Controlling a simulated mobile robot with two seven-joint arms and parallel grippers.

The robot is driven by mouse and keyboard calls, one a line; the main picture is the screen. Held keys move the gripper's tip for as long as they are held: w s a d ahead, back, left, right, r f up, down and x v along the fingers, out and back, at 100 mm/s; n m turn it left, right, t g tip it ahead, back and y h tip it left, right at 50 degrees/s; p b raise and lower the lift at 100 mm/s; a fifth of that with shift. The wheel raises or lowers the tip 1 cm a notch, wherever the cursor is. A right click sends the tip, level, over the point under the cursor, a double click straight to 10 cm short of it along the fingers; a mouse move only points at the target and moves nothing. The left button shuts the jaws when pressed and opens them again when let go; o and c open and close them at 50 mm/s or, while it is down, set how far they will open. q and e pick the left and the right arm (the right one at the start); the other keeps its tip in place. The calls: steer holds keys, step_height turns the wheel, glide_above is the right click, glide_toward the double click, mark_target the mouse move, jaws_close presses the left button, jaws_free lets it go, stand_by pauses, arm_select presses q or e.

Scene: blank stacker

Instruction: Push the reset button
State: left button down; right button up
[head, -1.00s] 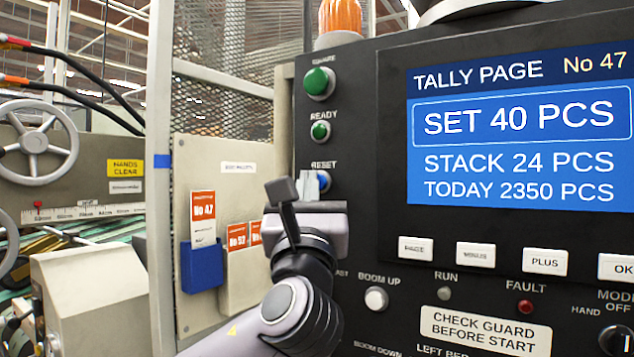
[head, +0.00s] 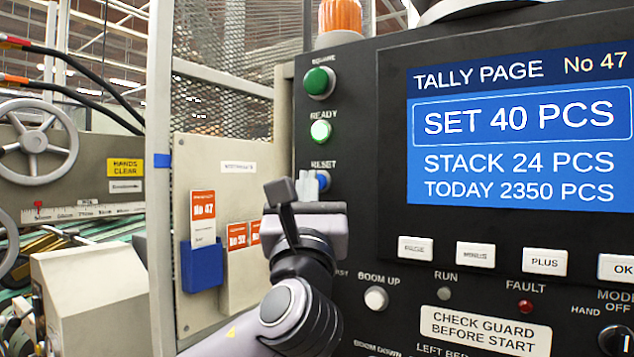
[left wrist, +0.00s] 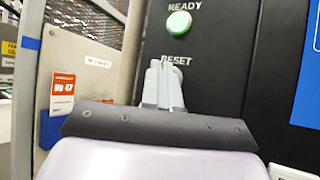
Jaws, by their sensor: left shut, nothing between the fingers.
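The blue reset button (head: 324,180) sits under the RESET label on the black control panel (head: 350,130). It is mostly hidden behind my left gripper (head: 309,184), whose shut, empty fingers are at the button. In the left wrist view the fingertips (left wrist: 162,72) are just under the RESET label, and a sliver of the blue button (left wrist: 178,73) shows beside them. Contact itself cannot be made out. The READY lamp (head: 320,131) above glows bright green; it also shows lit in the left wrist view (left wrist: 179,24). My right gripper is not in view.
A green button (head: 319,82) is above the READY lamp. The screen (head: 520,130) shows the tally page, with a row of white keys including PLUS (head: 545,262) below. A blue holder (head: 202,266) with cards hangs on the beige plate to the left.

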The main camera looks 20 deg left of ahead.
arm_select(q)
steer(key=shift+s+a, duration=0.1)
steer(key=shift+s, duration=0.35)
steer(key=shift+s, duration=0.1)
steer(key=s, duration=0.4)
steer(key=shift+s+a, duration=0.35)
steer(key=shift+s, duration=0.05)
stand_by(0.5)
